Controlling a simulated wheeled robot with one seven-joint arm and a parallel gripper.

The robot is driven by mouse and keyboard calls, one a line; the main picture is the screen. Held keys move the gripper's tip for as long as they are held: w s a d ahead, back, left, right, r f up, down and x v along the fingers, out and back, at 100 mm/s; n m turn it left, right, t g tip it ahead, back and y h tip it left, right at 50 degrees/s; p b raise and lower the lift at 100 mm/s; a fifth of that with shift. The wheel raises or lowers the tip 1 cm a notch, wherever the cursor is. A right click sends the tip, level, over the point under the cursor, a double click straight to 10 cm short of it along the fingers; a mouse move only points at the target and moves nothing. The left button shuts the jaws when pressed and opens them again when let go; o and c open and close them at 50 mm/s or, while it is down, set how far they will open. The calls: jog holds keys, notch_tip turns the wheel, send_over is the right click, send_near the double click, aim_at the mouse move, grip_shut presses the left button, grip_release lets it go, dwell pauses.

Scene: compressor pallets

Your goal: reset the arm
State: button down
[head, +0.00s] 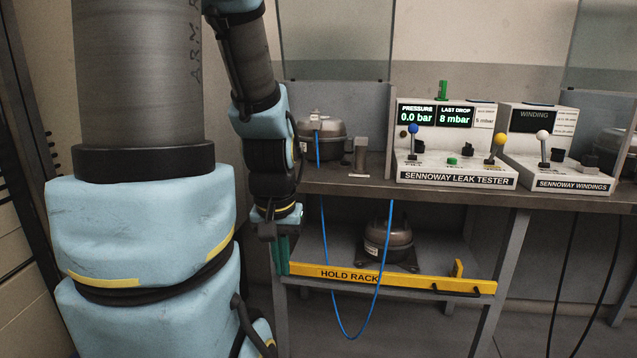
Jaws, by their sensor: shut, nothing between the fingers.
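My arm, in blue and grey, fills the left of the head view and bends down in front of the bench's left end. My gripper (281,262) hangs at the end of the arm, pointing down, with its green fingers shut and empty. It is just left of the yellow HOLD RACK bar (420,283), below the bench top. Whether the fingers touch the bar or its frame cannot be told from this angle.
A compressor (322,138) sits on the bench (345,183); another (389,240) is on the lower rack. A blue hose (334,300) loops below the bench. The leak tester (455,177) and windings tester (575,182) stand to the right. Dark cables hang at right.

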notch_tip(320, 180, up, 17)
jog(key=p, duration=1.5)
jog(key=shift+f, duration=0.15)
